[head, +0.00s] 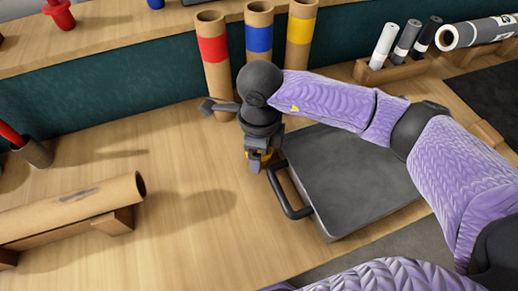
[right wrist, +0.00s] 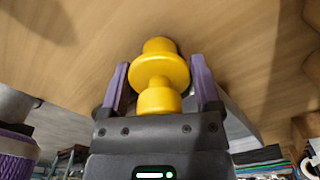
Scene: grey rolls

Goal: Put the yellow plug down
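The yellow plug (right wrist: 160,75) shows in the right wrist view, between the two purple fingers of my right gripper (right wrist: 161,82). The fingers flank its wide flange closely on both sides, with bare wood behind it. In the head view my right gripper (head: 259,164) points down over the wooden table, left of the dark case's handle. Only a bit of yellow (head: 266,153) shows there, as the wrist and fingers hide most of the plug. The exact height of the plug above the table is hard to tell. My left gripper is not in view.
Cardboard tubes with red (head: 213,50), blue (head: 258,38) and yellow (head: 300,30) bands stand behind the wrist. A dark flat case (head: 350,180) lies at right. A cardboard tube (head: 70,208) rests on a wooden stand at left. A red plug (head: 60,14) sits on the shelf. The table between is clear.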

